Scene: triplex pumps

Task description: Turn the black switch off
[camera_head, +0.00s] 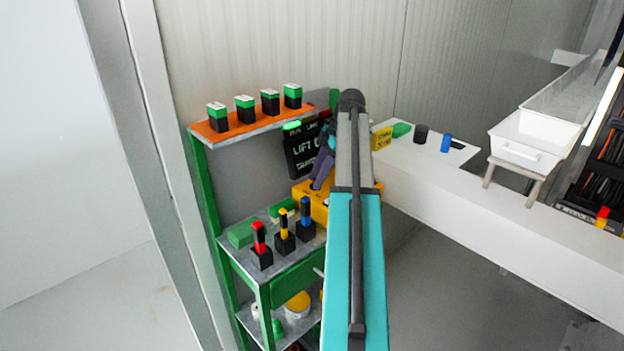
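My arm's teal and grey links cross the middle of the view. My gripper (320,182) seems to be the dark purple-grey part left of the links, pointing down at a yellow box (312,203). The arm hides part of this box. I cannot see whether the fingers are open or touch anything. No black switch can be clearly identified; one may be behind my arm. A black cylinder (420,134) stands on the white bench at right, apart from my gripper. Three levers with black bases, red (259,240), yellow (284,226) and blue (305,212), stand on the green-framed shelf.
An orange shelf (222,131) holds several green-and-black blocks above the levers. A black sign (303,152) stands behind the gripper. The white bench (455,205) carries a yellow block (381,138) and a blue cylinder (446,143). The floor at lower right is clear.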

